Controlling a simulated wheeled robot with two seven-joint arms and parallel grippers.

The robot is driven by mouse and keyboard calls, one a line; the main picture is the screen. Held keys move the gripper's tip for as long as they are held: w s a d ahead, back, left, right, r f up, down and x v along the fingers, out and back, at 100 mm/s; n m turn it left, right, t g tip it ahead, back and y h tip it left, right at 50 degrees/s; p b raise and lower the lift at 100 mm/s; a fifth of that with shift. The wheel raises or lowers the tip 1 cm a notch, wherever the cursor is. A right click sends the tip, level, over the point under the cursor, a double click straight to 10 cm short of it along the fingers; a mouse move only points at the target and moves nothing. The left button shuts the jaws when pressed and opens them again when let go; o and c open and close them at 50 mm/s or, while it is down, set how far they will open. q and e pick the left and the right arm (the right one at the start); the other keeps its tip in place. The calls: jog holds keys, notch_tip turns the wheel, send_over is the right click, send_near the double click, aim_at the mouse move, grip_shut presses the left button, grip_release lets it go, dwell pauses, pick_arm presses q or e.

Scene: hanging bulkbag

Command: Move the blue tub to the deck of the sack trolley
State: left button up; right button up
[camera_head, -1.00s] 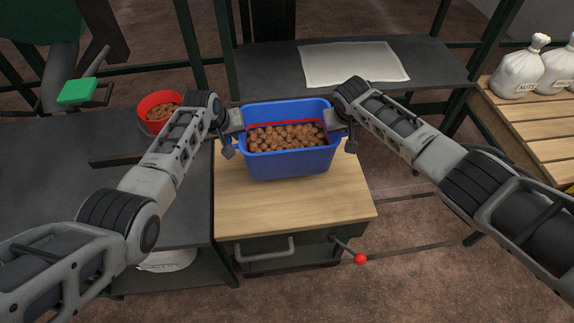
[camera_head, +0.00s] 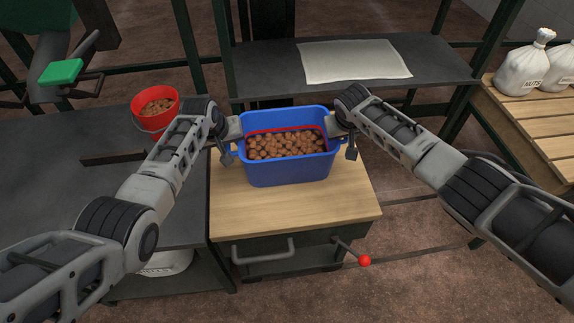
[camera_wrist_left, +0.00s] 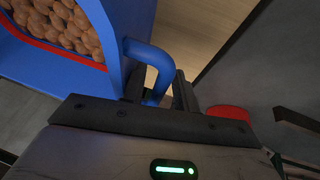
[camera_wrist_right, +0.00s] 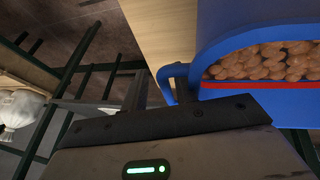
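The blue tub (camera_head: 288,170), full of brown nuts, stands upright over the wooden top (camera_head: 250,207); I cannot tell whether it touches. My left gripper (camera_head: 232,130) is at its left side, and in the left wrist view the blue handle (camera_wrist_left: 150,58) lies between the fingers, which look open around it. My right gripper (camera_head: 341,128) is at its right side, and in the right wrist view its fingers stand apart around the other handle (camera_wrist_right: 166,84). Contact with the handles is unclear. I cannot identify the sack trolley's deck with certainty.
A red bucket (camera_head: 140,108) of nuts stands on the dark table at left. A pale sheet (camera_head: 350,62) lies on the dark shelf behind. White sacks (camera_head: 521,72) stand on a slatted wooden platform (camera_head: 530,118) at right. A red-knobbed lever (camera_head: 364,261) sticks out in front.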

pick_arm(q)
jog(key=shift+d+r, duration=0.15)
jog(key=shift+d, duration=0.15)
pick_arm(e)
jog(key=shift+a, duration=0.4)
pick_arm(q)
jog(key=shift+v, duration=0.8)
pick_arm(e)
jog(key=shift+s+r, duration=0.15)
jog(key=shift+r, duration=0.25)
pick_arm(q)
jog(key=v, duration=0.6)
jog(key=shift+a, duration=0.3)
pick_arm(e)
jog(key=v, duration=1.1)
jog(key=shift+s, duration=0.15)
jog(key=shift+d, duration=0.15)
